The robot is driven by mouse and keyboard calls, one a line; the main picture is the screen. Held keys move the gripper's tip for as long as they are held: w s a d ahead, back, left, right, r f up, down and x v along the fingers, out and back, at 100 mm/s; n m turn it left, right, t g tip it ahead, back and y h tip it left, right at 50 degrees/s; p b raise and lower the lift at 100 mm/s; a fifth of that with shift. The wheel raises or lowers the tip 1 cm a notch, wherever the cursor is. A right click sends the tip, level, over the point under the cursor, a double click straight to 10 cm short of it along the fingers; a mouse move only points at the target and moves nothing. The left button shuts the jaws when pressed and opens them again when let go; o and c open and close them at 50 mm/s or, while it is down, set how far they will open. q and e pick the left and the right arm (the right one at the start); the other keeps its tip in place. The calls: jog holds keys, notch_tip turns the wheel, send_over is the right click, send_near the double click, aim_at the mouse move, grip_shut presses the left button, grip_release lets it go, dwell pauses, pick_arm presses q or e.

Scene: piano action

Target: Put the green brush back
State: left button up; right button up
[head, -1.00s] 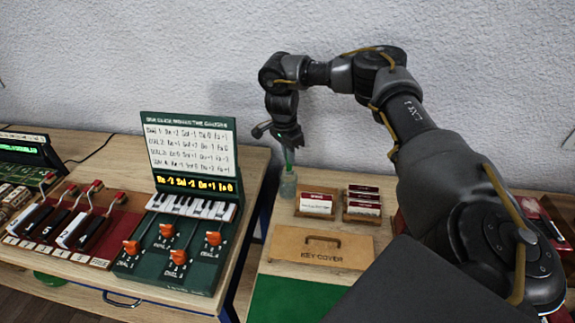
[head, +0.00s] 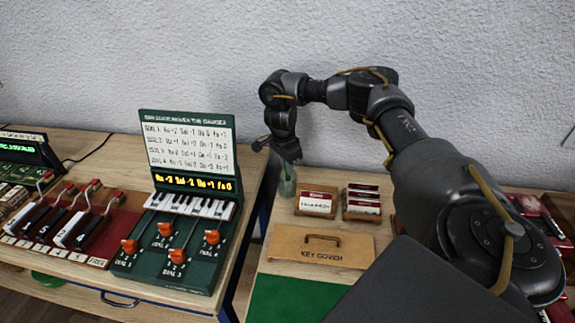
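The green brush (head: 288,171) stands upright under my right gripper (head: 289,159), with its lower part inside a clear glass jar (head: 287,187). The jar stands near the back left corner of the right-hand table. My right gripper points down just above the jar's mouth and appears shut on the upper part of the brush. The fingertips are small and dark here. My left gripper is not in view.
Right of the jar are two wooden card holders (head: 317,214) with labelled cards. In front lies a wooden key cover (head: 320,247) with a handle, and a green mat (head: 290,300). A dial panel with small piano keys (head: 190,207) is on the left table.

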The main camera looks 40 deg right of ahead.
jog(key=o, duration=0.3)
jog(key=shift+r, duration=0.1)
jog(key=r, duration=0.4)
jog(key=a+r+p, duration=0.1)
jog(key=r, duration=0.7)
jog(key=shift+a+r+p, duration=0.1)
jog(key=shift+a+p, duration=0.1)
jog(key=shift+p, duration=0.15)
jog(key=shift+d, duration=0.1)
